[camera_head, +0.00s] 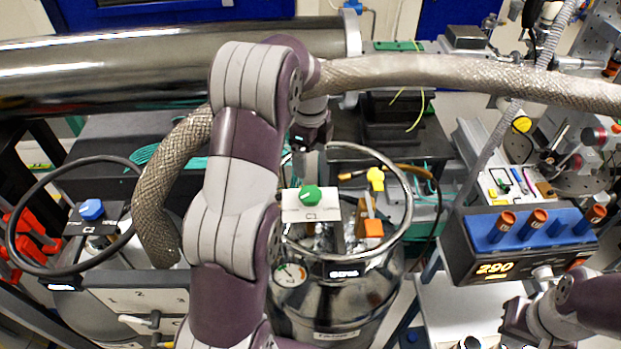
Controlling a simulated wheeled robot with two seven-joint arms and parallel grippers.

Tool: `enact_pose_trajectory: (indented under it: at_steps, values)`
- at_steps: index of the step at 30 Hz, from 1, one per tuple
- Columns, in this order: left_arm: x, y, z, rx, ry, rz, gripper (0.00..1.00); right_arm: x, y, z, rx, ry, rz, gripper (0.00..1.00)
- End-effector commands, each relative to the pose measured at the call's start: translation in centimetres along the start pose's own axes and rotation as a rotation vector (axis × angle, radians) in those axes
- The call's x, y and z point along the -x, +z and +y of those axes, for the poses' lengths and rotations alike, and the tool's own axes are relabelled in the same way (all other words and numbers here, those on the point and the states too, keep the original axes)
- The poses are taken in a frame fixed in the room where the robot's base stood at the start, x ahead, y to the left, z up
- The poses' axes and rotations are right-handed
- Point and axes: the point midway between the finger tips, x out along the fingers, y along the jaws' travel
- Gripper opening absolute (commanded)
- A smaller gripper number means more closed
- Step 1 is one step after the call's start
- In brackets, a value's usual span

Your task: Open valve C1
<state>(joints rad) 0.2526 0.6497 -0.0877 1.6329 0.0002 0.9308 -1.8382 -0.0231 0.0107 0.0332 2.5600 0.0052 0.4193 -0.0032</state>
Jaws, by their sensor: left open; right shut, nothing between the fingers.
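Valve C1 is a green knob (311,196) on a white plate (310,213) marked C1. It stands on top of a shiny metal vessel (335,310), inside its ring handle. My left arm arches over from the bottom middle and hides part of the vessel. My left gripper (302,165) hangs down just above and slightly left of the green knob. It is open, with nothing seen between its fingers; I cannot tell whether it touches the knob. My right gripper (510,322) is shut and empty at the lower right, well away from the valve.
A blue knob (92,209) sits on a second vessel at left. A yellow valve (376,178) and orange block (374,228) stand right of C1. A braided hose (430,72) crosses behind. A blue-topped box (520,240) with a lit display reading 290 stands at right.

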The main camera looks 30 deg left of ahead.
Motion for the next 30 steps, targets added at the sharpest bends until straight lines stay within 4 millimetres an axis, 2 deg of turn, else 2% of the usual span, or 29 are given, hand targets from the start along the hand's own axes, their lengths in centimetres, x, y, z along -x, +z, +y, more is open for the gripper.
enact_pose_trajectory:
  at_steps: [3,5,9,10,12,13,15,21,25,30]
  values:
    - [-0.1,0.0,0.1,-0.167,0.014,0.005,0.89,-0.4,0.1,0.0,0.000,0.000,-0.001,0.00]
    - [-0.7,-0.1,0.2,-0.200,0.016,0.006,0.89,-1.1,0.1,0.0,0.000,0.000,0.000,0.00]
    - [-4.0,-0.1,0.2,-0.208,0.017,0.006,0.89,-4.2,0.5,0.0,0.000,0.000,-0.001,0.00]
    - [-4.0,-0.1,0.3,-0.207,0.019,0.007,0.89,-3.5,0.5,0.0,0.000,0.000,-0.002,0.00]
    - [-5.7,-0.1,0.3,-0.207,0.020,0.008,0.89,-3.4,0.4,0.0,0.000,0.000,-0.001,0.00]
    - [-5.7,-0.1,0.3,-0.206,0.022,0.008,0.89,-2.1,0.3,0.0,0.000,0.000,-0.001,0.00]
    - [-7.3,-0.2,0.5,-0.206,0.023,0.009,0.89,-1.1,0.1,0.0,0.000,0.000,0.001,0.00]
    - [-11.2,-0.2,0.4,-0.205,0.019,0.007,0.89,0.5,-0.1,0.0,0.000,0.000,0.000,0.00]
    - [-12.3,-0.2,0.4,-0.205,0.016,0.006,0.89,0.6,-0.1,0.0,0.000,0.000,0.000,0.00]
    - [-12.6,-0.1,0.4,-0.204,0.015,0.005,0.89,0.5,-0.1,0.0,0.000,0.000,0.000,0.00]
